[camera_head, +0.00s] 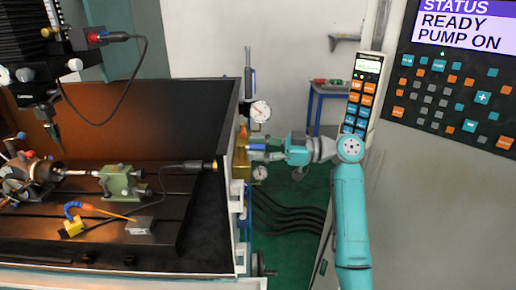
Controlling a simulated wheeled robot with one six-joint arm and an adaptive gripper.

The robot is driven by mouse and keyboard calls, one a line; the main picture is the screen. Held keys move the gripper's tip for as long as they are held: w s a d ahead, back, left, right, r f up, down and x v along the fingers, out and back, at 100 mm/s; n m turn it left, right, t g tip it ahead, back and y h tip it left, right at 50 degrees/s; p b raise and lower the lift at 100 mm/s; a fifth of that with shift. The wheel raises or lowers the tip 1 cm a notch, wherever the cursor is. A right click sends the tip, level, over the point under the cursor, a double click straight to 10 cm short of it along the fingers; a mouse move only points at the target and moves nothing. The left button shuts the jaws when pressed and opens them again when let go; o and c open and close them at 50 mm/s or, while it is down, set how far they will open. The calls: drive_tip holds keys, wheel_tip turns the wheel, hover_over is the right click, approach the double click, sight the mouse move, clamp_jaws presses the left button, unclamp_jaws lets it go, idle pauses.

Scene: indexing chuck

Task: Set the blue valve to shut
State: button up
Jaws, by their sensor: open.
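My gripper (260,149) reaches left from the arm to a brass-coloured fitting (241,160) on the side of the machine enclosure. Its fingers are open, right beside the fitting. I cannot tell whether they touch it. A small upright grey-blue part (250,82) stands above the fitting; I cannot tell for sure whether it is the blue valve's handle. The valve's setting cannot be read, as the gripper covers much of this spot.
One round gauge (260,111) sits just above my gripper and another (260,173) just below it. A grey control cabinet with a screen (463,25) reading READY and PUMP ON stands right. A button pendant (361,95) hangs beside it. Dark hoses (290,219) run below.

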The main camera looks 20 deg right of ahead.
sight(242, 150)
clamp_jaws()
drive_tip(key=shift+s+t, duration=0.1)
drive_tip(key=shift+t, duration=0.2)
drive_tip(key=m+t+h, duration=0.2)
drive_tip(key=s+a+m+t+h, duration=0.1)
drive_tip(key=m+t+h, duration=0.2)
drive_tip(key=s+a+m+t+h, duration=0.1)
drive_tip(key=m+t+h, duration=0.1)
drive_tip(key=t, duration=0.1)
drive_tip(key=shift+m+h, duration=0.3)
drive_tip(key=m+h, duration=0.1)
drive_tip(key=h, duration=0.1)
drive_tip(key=a+m+t+h, duration=0.1)
drive_tip(key=m+h, duration=0.1)
drive_tip(key=m+t+h, duration=0.1)
drive_tip(key=h, duration=0.1)
drive_tip(key=shift+s+a, duration=0.25)
drive_tip(key=shift+a, duration=0.05)
drive_tip(key=shift+a+m+h, duration=0.3)
drive_tip(key=shift+m+h, duration=0.6)
drive_tip(key=shift+h, duration=0.55)
drive_tip(key=shift+a+m+h, duration=0.25)
drive_tip(key=shift+m+h, duration=0.65)
drive_tip(key=shift+h, duration=0.55)
drive_tip(key=shift+m+h, duration=0.3)
